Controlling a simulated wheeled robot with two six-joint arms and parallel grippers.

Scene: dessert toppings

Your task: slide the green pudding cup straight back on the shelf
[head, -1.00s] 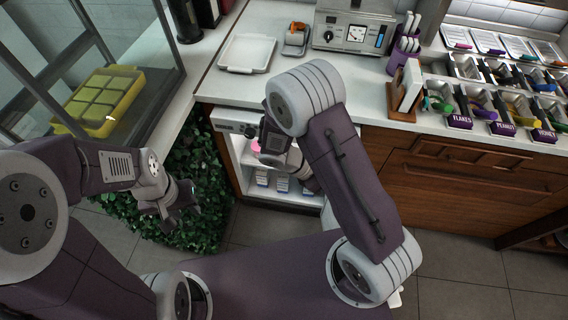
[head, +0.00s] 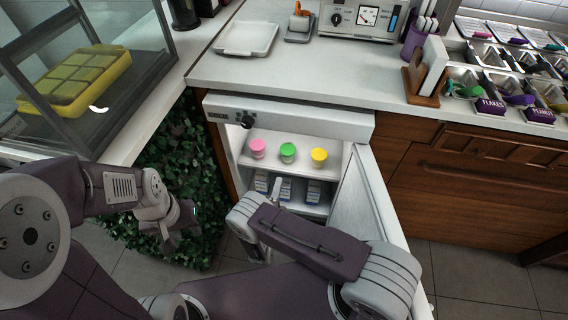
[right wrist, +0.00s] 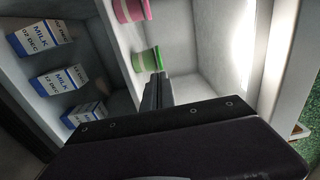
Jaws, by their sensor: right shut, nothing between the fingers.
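The green pudding cup (head: 288,153) stands upright on the upper shelf (head: 330,173) of the open fridge, between the pink cup (head: 258,148) and the yellow cup (head: 319,158). My right gripper (head: 276,186) is in front of the fridge, partly hidden by its own arm. In the right wrist view its shut, empty fingers (right wrist: 157,82) point at the green cup (right wrist: 146,61). The tips look very close to the cup; I cannot tell whether they touch. My left gripper (head: 190,212) hangs by the hedge, away from the fridge, its jaws too small to judge.
Milk cartons (right wrist: 53,82) stand on the lower shelf. The fridge door (head: 378,205) is open at the right. The pink cup (right wrist: 130,10) is beside the green one in the right wrist view. A white tray (head: 246,52) lies on the counter (head: 290,75) above.

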